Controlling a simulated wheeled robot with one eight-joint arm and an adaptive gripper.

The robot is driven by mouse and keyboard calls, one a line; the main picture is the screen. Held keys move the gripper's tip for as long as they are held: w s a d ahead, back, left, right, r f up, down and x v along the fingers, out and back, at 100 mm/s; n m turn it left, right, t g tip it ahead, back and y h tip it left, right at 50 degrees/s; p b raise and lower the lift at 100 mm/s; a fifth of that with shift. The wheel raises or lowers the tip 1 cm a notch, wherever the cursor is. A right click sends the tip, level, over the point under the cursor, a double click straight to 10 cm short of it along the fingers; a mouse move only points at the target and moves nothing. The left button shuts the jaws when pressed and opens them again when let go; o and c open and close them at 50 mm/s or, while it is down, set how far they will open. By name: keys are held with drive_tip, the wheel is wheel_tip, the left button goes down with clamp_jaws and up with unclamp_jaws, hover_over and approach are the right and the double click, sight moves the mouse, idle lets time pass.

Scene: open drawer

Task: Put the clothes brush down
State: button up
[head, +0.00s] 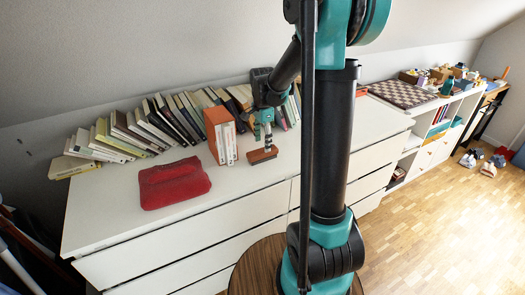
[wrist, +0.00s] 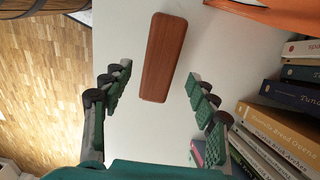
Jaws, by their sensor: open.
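The clothes brush (head: 263,155) is a reddish-brown wooden block lying on the white dresser top, right of the upright orange-edged books. In the wrist view the clothes brush (wrist: 164,57) lies lengthwise between and beyond the fingertips, with white surface showing on both sides. My gripper (head: 264,130) is just above the brush in the head view, pointing down. In the wrist view my gripper (wrist: 155,85) has its green-padded fingers spread wide, with a gap on each side of the brush. The brush's underside is hidden.
A white dresser (head: 115,220) carries a folded red cloth (head: 173,183) at the left and a long row of leaning books (head: 130,130) along the wall. Upright books (head: 220,136) stand close left of my gripper. A checkered board (head: 402,93) lies farther right.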

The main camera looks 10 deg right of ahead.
sight(263, 151)
wheel_tip(263, 151, up, 5)
drive_tip(key=s+d+f+n+t, duration=0.1)
drive_tip(key=s+f+n, duration=0.2)
drive_tip(key=s, duration=0.4)
drive_tip(key=s+d+f+n+t, duration=0.1)
drive_tip(key=s+f+n, duration=0.2)
drive_tip(key=s+n, duration=0.3)
drive_tip(key=s+d+f+n+t, duration=0.2)
drive_tip(key=s+n, duration=0.3)
drive_tip(key=s, duration=0.4)
drive_tip(key=shift+f, duration=0.8)
drive_tip(key=shift+o, duration=0.2)
